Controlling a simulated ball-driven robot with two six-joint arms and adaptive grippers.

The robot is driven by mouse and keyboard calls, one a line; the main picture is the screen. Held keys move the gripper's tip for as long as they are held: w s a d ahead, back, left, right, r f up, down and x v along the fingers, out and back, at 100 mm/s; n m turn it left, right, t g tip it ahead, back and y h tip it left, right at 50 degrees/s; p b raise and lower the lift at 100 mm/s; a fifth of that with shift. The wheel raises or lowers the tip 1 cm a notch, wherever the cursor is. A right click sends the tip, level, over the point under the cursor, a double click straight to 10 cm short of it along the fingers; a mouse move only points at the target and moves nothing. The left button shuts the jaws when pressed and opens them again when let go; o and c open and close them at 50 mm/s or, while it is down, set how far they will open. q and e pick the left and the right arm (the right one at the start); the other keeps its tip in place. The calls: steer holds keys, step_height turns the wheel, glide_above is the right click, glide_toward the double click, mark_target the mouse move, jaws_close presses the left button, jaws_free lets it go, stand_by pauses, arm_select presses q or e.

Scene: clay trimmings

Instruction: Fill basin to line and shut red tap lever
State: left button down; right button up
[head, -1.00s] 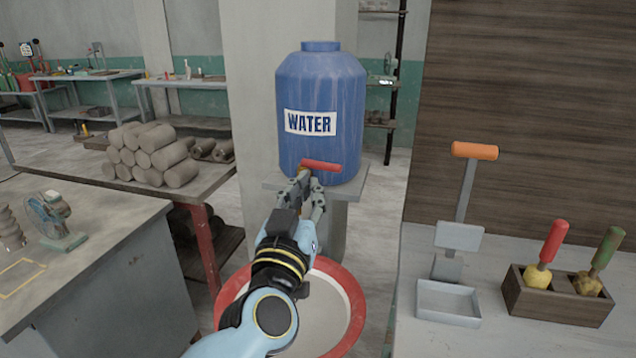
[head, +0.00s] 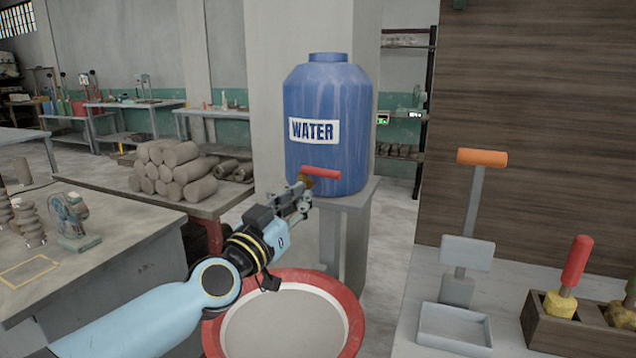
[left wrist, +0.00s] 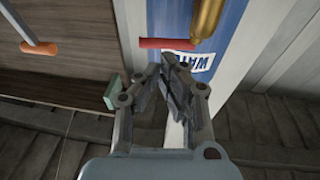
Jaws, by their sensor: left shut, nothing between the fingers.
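The blue water barrel (head: 327,130) stands on a grey stand. Its brass tap carries a red lever (head: 321,173), which lies crosswise; it also shows in the left wrist view (left wrist: 167,43), beside the brass tap (left wrist: 206,18). A basin with a red rim (head: 352,310) sits low in front of the stand; grey shows inside it, and I cannot make out a fill line. My left gripper (head: 304,192) is shut and empty, just below and left of the lever in the head view. The gripper also shows in the left wrist view (left wrist: 172,68). My right gripper is not in view.
A grey table (head: 130,235) with a small fan (head: 70,220) is at the left. A stack of clay rolls (head: 170,170) lies behind it. At right, a bench holds an orange-handled lever stand (head: 470,215) and a wooden tool holder (head: 560,325).

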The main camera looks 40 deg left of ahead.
mark_target(324, 174)
arm_select(q)
steer(key=x, duration=0.6)
steer(key=shift+w, duration=0.2)
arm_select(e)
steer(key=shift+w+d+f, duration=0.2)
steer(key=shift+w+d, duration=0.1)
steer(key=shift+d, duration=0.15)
arm_select(q)
steer(key=shift+r, duration=0.1)
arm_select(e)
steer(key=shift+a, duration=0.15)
arm_select(q)
steer(key=shift+w+r, duration=0.1)
steer(key=shift+w, duration=0.05)
steer(key=y+p, duration=0.1)
steer(key=p, duration=0.1)
steer(key=w+n+y+p, duration=0.1)
steer(key=p, duration=0.1)
steer(key=shift+r, duration=0.35)
steer(key=shift+f+n+y, duration=0.15)
steer(key=shift+n+y, duration=0.25)
steer(key=shift+y, duration=0.1)
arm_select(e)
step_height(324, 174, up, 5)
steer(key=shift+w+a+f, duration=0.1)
arm_select(q)
steer(key=shift+w, duration=0.1)
